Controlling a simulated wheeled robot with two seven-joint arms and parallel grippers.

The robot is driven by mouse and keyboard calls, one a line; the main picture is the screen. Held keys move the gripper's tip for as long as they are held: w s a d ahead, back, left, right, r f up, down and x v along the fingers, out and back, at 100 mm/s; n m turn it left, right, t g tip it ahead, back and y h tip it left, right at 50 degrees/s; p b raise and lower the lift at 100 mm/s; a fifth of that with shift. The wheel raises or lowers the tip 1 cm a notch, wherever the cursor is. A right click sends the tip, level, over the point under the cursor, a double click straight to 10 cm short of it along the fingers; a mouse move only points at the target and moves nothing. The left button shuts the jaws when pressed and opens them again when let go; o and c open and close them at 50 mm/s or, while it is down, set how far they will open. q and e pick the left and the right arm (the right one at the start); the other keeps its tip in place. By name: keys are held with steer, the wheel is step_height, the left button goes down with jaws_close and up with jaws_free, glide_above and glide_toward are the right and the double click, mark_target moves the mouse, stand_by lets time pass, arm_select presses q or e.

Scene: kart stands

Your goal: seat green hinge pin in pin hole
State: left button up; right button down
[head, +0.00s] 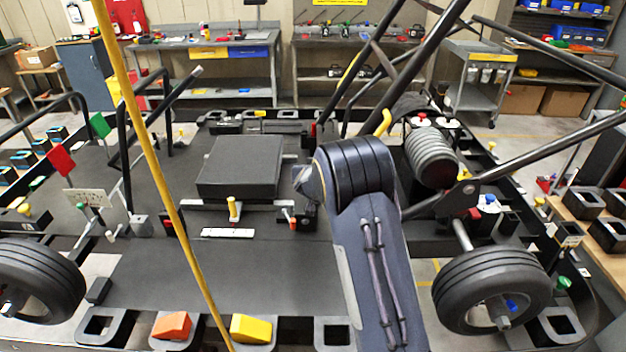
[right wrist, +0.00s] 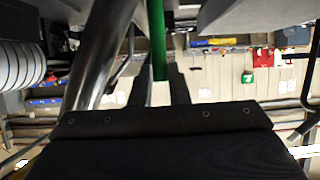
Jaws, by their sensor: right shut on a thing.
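In the right wrist view my right gripper (right wrist: 161,80) is shut on the green hinge pin (right wrist: 157,35). The pin is a straight green rod between the two dark fingers, running up to the top edge of the view. In the head view my right arm comes in from the bottom, and its dark ribbed joint hides my right gripper and the pin. I cannot make out the pin hole in either view. My left gripper is not in view.
The kart (head: 220,280) has a dark floor, a black seat pad (head: 240,165) and thick dark frame tubes at right. A yellow pole (head: 150,140) crosses the left side. In the right wrist view a grey tube (right wrist: 105,50) runs close left of the pin.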

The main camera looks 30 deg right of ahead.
steer(key=shift+w+d+f, duration=0.1)
steer(key=shift+w+f, duration=0.05)
steer(key=shift+f, duration=0.05)
step_height(320, 180, down, 3)
steer(key=shift+w+f, duration=0.15)
steer(key=shift+f+b, duration=0.55)
steer(key=shift+b, duration=0.1)
steer(key=c, duration=1.7)
jaws_free()
